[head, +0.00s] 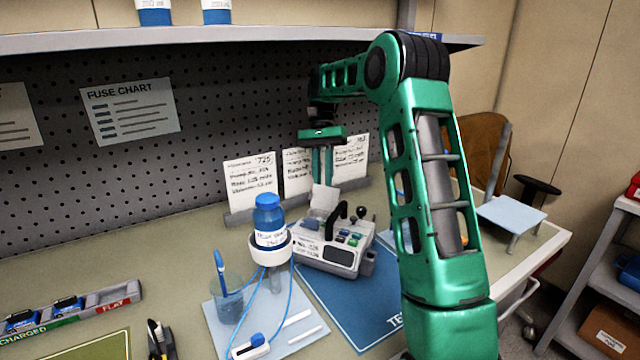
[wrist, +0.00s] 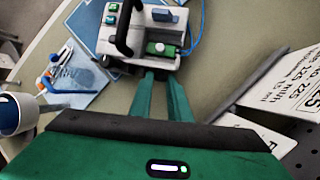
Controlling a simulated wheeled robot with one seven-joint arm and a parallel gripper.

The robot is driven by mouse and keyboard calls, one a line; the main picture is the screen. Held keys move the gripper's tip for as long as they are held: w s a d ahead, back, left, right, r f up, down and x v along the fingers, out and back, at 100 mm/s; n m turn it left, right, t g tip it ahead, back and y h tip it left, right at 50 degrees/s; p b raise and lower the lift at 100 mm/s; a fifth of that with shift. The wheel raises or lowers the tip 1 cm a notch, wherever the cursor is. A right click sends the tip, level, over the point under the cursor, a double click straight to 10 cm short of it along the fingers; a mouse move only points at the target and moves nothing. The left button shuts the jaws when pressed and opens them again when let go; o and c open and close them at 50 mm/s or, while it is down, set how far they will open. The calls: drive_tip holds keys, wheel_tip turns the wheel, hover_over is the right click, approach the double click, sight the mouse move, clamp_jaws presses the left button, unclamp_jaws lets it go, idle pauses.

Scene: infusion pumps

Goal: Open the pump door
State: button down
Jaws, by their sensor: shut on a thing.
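The infusion pump (head: 338,251) is a white and grey box with a dark handle, a small display and coloured buttons, standing on the bench. A pale panel that looks like the pump door (head: 325,197) stands tilted up at its back left. My gripper (head: 322,182) reaches down from behind with its green fingers at this panel. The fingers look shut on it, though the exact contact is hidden. In the wrist view, my gripper (wrist: 163,76) has its fingertips close together at the near edge of the pump (wrist: 150,35).
A blue-capped bottle (head: 269,222) in a white ring holder stands left of the pump, with blue tubing beside it. A blue mat (head: 350,300) lies in front. White cards (head: 250,182) stand behind, near the pegboard. A beaker (head: 227,298) stands at the front left.

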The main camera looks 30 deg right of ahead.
idle(0.3)
drive_tip(key=c, duration=1.7)
unclamp_jaws()
drive_tip(key=shift+o, duration=0.2)
drive_tip(key=v, duration=0.7)
drive_tip(key=shift+r, duration=0.35)
